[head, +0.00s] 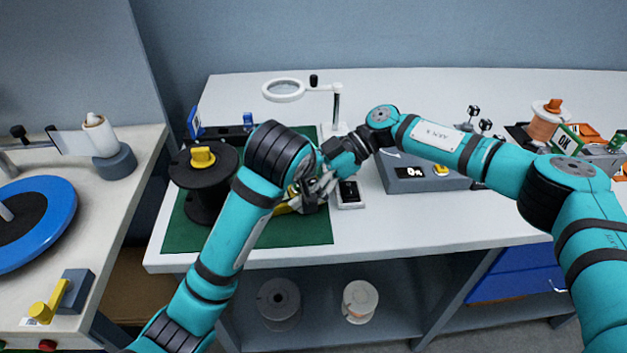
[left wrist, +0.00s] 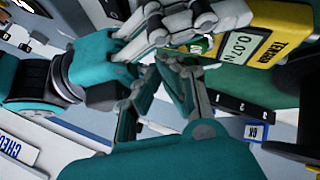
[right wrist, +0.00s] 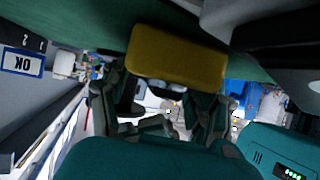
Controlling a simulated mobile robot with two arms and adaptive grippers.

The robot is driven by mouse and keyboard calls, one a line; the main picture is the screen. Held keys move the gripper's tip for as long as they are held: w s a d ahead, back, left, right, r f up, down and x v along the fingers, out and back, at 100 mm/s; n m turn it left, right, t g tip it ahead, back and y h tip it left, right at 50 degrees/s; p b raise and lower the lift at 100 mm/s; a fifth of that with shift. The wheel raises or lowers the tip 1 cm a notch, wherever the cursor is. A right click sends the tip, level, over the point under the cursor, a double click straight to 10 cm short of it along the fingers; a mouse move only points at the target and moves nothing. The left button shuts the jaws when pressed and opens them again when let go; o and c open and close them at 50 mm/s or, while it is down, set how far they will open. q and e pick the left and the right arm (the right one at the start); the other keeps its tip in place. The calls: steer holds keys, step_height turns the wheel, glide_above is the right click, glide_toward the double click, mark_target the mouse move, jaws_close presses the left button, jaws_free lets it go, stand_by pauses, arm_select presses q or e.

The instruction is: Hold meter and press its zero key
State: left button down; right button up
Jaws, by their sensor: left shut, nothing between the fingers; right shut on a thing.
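The yellow tension meter (left wrist: 262,42) shows in the left wrist view, its display reading 0.07 N and a green key (left wrist: 203,45) beside it. In the head view only a yellow sliver of the meter (head: 287,208) shows behind my left arm. My right gripper (head: 320,182) is shut on the meter; the right wrist view shows its yellow end (right wrist: 177,56) at the fingers. My left gripper (left wrist: 172,68) is shut and empty, its tips close to the green key. I cannot tell whether they touch it.
A black spool (head: 203,190) with a yellow knob stands on the green mat (head: 240,238). A magnifier (head: 284,90) stands behind. Bare white tabletop (head: 400,222) lies in front.

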mark_target(309, 181)
arm_select(q)
steer(key=shift+f, duration=0.1)
steer(key=shift+f, duration=0.35)
steer(key=shift+f, duration=0.45)
stand_by(0.7)
steer(key=shift+r, duration=0.9)
steer(key=shift+r, duration=2.5)
arm_select(e)
steer(key=o, duration=1)
